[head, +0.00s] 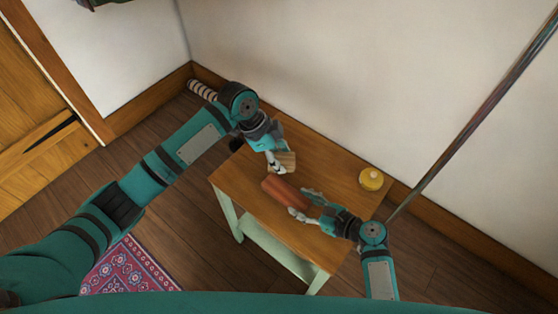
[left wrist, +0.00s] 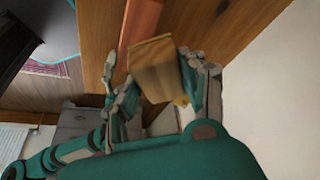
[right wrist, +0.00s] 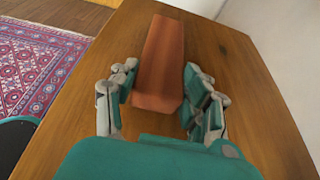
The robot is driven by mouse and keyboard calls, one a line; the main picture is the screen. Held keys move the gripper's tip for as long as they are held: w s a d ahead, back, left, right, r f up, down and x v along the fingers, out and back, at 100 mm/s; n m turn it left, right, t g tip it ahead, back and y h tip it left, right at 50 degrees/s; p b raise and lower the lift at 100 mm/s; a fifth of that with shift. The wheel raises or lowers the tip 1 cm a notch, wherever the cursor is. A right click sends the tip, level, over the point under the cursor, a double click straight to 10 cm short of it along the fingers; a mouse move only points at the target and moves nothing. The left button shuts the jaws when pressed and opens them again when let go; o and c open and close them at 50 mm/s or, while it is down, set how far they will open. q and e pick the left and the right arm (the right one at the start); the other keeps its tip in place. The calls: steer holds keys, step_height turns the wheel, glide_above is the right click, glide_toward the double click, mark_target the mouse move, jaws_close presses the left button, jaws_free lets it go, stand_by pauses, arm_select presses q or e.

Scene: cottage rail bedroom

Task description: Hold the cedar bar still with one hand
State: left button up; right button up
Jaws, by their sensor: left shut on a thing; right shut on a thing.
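The cedar bar (head: 285,193) is a reddish-brown block lying on the small wooden table (head: 240,174). My right gripper (head: 306,204) is shut on the near end of the bar; in the right wrist view its fingers stand on either side of the bar (right wrist: 160,58). My left gripper (head: 275,164) is shut on a tan wooden block (head: 287,159) at the table's far side, just beyond the bar. The left wrist view shows this block (left wrist: 156,70) between the fingers, with part of the bar (left wrist: 137,25) behind it. I cannot tell whether block and bar touch.
A round yellow object (head: 371,180) stands at the table's back right corner, near the wall. A long dark pole (head: 470,120) slants up at the right. A patterned rug (head: 125,268) lies on the floor at the left. The table's front part is clear.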

stand_by(0.4)
steer(key=o, duration=1.3)
steer(key=v, duration=1.2)
